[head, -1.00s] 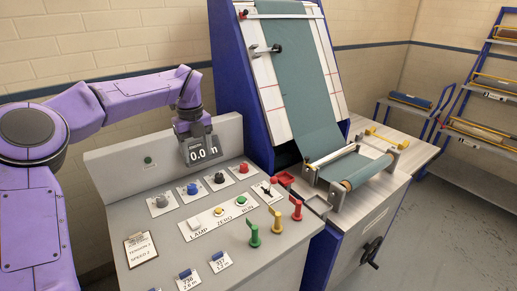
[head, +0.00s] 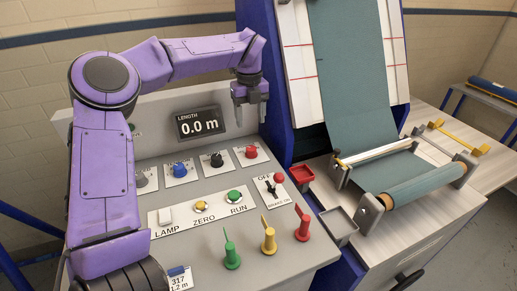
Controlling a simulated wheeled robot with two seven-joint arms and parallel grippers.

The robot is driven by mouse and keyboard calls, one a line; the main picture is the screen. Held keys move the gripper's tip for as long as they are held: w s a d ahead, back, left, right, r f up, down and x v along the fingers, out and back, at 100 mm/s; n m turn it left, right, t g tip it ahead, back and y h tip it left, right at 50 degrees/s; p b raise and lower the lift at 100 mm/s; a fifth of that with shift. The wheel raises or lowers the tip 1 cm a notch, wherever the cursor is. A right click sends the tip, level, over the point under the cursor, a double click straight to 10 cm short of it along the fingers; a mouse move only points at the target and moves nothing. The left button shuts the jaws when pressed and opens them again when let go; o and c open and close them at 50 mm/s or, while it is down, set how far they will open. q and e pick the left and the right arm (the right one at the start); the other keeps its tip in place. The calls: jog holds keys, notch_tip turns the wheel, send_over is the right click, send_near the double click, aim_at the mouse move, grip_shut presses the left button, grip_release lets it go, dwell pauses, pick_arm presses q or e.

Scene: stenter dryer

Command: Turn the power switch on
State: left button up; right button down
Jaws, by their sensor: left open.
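No switch in view carries a readable power label. A black toggle (head: 271,188) with a red lamp (head: 279,177) sits on a plate reading "BRAKE ON", with a partly readable "OF..." above it. Behind it stands a row of knobs: grey (head: 141,180), blue (head: 179,170), black (head: 216,160) and red (head: 251,152). My left gripper (head: 250,112) is open and empty, pointing down beside the length display (head: 201,123), above and behind the red knob, apart from it. My left arm hides the panel's left part. My right gripper is out of view.
LAMP (head: 165,216), ZERO (head: 201,206) and RUN (head: 234,196) buttons lie mid-panel. Green (head: 231,254), yellow (head: 268,238) and red (head: 303,228) levers stand up in front. A blue frame (head: 268,80) and cloth roll (head: 425,183) bound the right side.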

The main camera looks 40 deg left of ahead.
aim_at(251, 147)
pick_arm(q)
notch_tip(251, 147, down, 11)
jog(key=shift+r+p, duration=0.1)
jog(key=shift+p, duration=0.4)
jog(key=c, duration=1)
